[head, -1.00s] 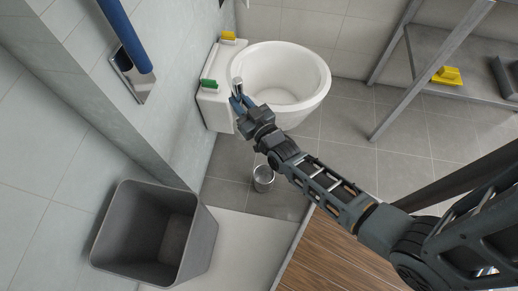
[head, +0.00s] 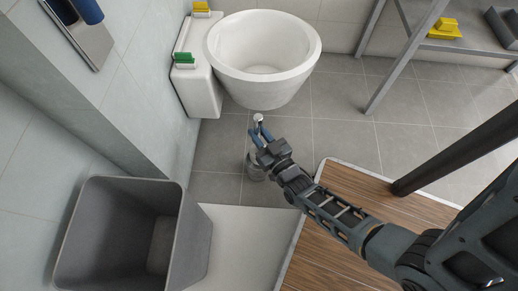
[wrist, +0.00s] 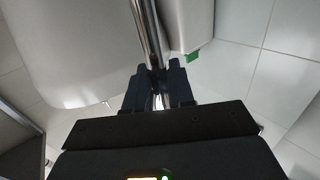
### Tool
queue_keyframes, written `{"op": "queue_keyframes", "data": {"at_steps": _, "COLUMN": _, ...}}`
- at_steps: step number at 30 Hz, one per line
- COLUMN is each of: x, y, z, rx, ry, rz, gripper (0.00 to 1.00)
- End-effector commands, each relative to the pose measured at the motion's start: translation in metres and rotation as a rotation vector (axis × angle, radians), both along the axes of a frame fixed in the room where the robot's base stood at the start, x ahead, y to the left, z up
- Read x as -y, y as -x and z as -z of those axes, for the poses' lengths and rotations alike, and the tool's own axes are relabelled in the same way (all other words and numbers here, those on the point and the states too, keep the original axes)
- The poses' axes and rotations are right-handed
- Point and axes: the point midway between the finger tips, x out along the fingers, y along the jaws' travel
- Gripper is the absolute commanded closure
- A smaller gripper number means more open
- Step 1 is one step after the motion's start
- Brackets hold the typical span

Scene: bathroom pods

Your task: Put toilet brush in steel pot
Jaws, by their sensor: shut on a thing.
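The toilet brush shows as a shiny metal handle, its tip (head: 258,118) just above my fingers in the head view. My gripper (head: 261,132) is shut on this handle, in front of the toilet. In the wrist view the bright handle (wrist: 147,30) runs up from between my dark fingers (wrist: 158,78). The steel pot (head: 255,172) stands on the floor tiles, partly hidden behind my gripper. The lower part of the brush is hidden, so I cannot tell whether it is inside the pot, above it or beside it.
The white toilet (head: 262,85) stands just behind, with green (head: 184,59) and yellow (head: 201,8) items on its ledge. A large grey bin (head: 72,235) is at the lower left. A wooden slatted platform (head: 335,250) lies to the right. A metal shelf (head: 410,45) stands at the back right.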

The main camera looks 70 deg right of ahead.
Motion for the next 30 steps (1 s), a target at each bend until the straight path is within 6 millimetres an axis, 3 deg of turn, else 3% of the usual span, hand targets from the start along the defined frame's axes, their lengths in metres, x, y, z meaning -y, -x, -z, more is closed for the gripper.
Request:
{"op": "queue_keyframes", "data": {"at_steps": 1, "x": 0.000, "y": -0.001, "z": 0.020, "rx": -0.001, "ry": 0.001, "rz": 0.000, "gripper": 1.00}}
{"op": "queue_keyframes", "data": {"at_steps": 3, "x": 0.000, "y": -0.001, "z": 0.037, "rx": -0.001, "ry": 0.000, "rz": 0.000, "gripper": 1.00}}
{"op": "queue_keyframes", "data": {"at_steps": 9, "x": 0.000, "y": -0.001, "z": 0.077, "rx": -0.001, "ry": 0.001, "rz": -0.001, "gripper": 1.00}}
{"op": "queue_keyframes", "data": {"at_steps": 17, "x": 0.000, "y": 0.000, "z": 0.094, "rx": 0.000, "ry": 0.001, "rz": -0.001, "gripper": 1.00}}
{"op": "queue_keyframes", "data": {"at_steps": 25, "x": 0.000, "y": -0.001, "z": 0.129, "rx": -0.001, "ry": 0.001, "rz": -0.001, "gripper": 1.00}}
{"op": "queue_keyframes", "data": {"at_steps": 30, "x": 0.000, "y": 0.000, "z": 0.130, "rx": 0.000, "ry": 0.001, "rz": -0.001, "gripper": 1.00}}
